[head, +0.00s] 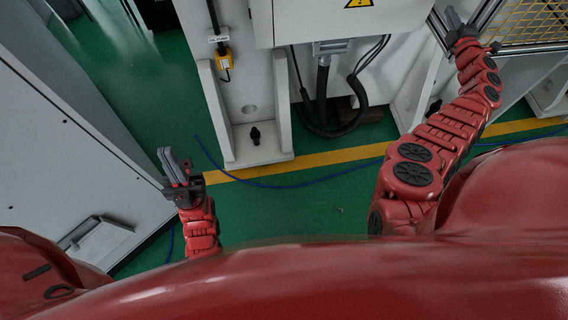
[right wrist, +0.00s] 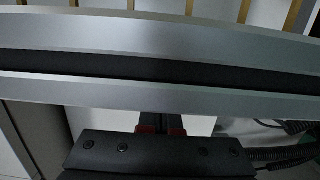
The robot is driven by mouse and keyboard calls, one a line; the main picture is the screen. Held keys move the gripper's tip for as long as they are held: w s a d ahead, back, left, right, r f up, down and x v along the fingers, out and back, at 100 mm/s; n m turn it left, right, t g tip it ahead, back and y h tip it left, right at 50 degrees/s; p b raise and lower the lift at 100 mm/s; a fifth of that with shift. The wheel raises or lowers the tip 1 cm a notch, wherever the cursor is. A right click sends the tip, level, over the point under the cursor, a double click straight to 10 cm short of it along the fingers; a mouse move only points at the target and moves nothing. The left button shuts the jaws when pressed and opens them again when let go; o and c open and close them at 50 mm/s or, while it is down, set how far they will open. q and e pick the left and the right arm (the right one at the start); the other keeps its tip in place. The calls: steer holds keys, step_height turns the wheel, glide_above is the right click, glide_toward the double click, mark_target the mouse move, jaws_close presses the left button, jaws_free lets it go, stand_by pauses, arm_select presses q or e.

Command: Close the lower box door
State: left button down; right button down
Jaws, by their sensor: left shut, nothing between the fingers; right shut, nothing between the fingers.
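A white box (head: 310,22) with a yellow warning triangle is at the top centre of the head view, cut off by the frame edge. I cannot tell which panel is the lower box door or whether it is open. My left gripper (head: 168,158) is shut and empty above the green floor, left of the white machine base. My right gripper (head: 454,20) is shut and empty at the upper right, close to an aluminium frame. In the right wrist view, aluminium bars (right wrist: 160,92) cross in front of the right gripper (right wrist: 160,122); contact is unclear.
Yellow mesh (head: 530,22) fills the frame at the upper right. Black cables (head: 330,128) hang under the box. A blue cable (head: 290,186) lies on the open green floor.

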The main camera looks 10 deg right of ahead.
stand_by(0.4)
steer(key=s+a, duration=0.2)
steer(key=s, duration=1.5)
steer(key=shift+a, duration=0.2)
steer(key=shift+s, duration=0.1)
